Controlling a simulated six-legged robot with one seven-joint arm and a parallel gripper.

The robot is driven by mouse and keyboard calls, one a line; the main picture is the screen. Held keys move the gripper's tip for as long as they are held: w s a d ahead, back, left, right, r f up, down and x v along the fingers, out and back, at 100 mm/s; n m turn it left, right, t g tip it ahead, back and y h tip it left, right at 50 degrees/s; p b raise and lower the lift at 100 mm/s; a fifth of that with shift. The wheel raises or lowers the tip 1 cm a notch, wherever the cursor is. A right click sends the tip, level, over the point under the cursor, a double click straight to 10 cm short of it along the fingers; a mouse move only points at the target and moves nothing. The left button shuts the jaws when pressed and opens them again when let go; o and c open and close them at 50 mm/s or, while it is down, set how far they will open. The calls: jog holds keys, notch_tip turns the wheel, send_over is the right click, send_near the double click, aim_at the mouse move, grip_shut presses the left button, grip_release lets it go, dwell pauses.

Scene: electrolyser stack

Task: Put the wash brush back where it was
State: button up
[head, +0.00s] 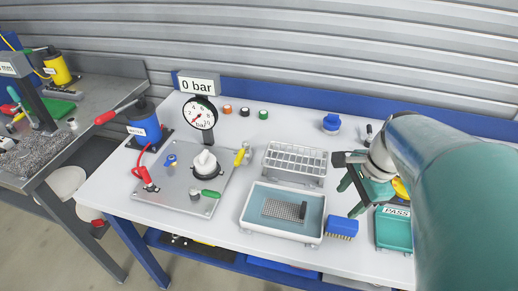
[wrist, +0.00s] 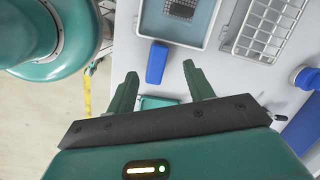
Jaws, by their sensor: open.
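The wash brush (head: 342,226) has a blue back and yellowish bristles. It rests on the white bench just right of the wash tray (head: 248,221), which holds bluish liquid and a grey mesh plate (head: 284,209). In the wrist view the brush (wrist: 156,62) is a blue block beside the tray's rim (wrist: 172,43). My gripper (head: 352,196) is open and empty, above the bench near the brush. In the wrist view its two green fingertips (wrist: 161,72) are apart, with the brush showing between and just beyond them.
A wire rack (head: 296,158) stands behind the tray. A green PASS tray (head: 393,232) lies right of the brush. A clamp plate (head: 185,185) with valves and a pressure gauge (head: 200,113) are left. A blue-capped bottle (head: 331,123) stands at the back.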

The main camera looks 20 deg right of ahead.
jog(key=a+r+n+t+h, duration=0.1)
jog(key=a+r+n+t, duration=0.1)
jog(key=a+n, duration=0.7)
jog(key=w+a+r+n+t, duration=0.1)
jog(key=a+r+n, duration=0.3)
jog(key=a+n, duration=0.4)
jog(key=n, duration=0.2)
jog(key=shift+w+a+n+t+h, duration=0.25)
jog(key=shift+a+n+t+h, duration=0.05)
jog(key=shift+a+t+h, duration=0.1)
